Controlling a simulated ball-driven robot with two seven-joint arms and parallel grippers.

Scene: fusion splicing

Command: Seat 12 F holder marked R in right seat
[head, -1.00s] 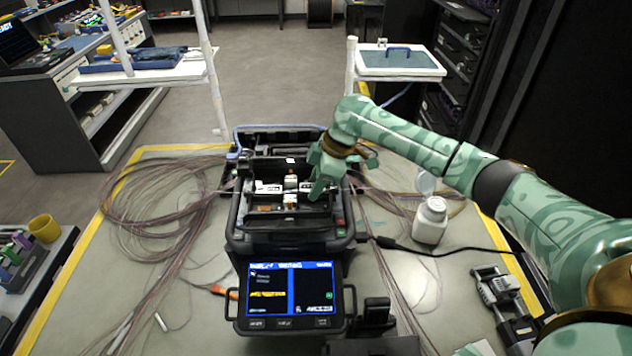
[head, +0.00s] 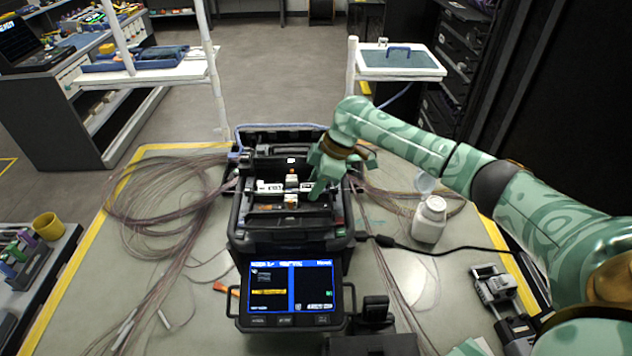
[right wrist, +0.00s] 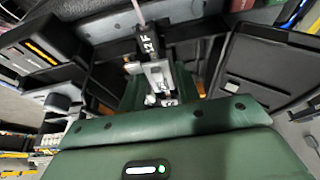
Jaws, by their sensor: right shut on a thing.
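The fusion splicer (head: 292,238) stands on the table with its top open and its screen lit. My right gripper (head: 317,188) is over the right side of its splicing bay. In the right wrist view a dark holder with white "12 F" lettering (right wrist: 148,43) lies at my right gripper, which is shut on it. A pinkish fibre ribbon (right wrist: 139,12) runs from this holder. The R mark is not readable, and the gripper hides the right seat in the head view. A pale holder (head: 268,187) sits at the left of the bay. My left gripper is not in view.
Loose fibre coils (head: 165,205) lie left of the splicer, with more strands on the right. A white bottle (head: 430,220) stands to the right, near a black cable (head: 440,250). A grey tool (head: 497,288) lies near the right edge.

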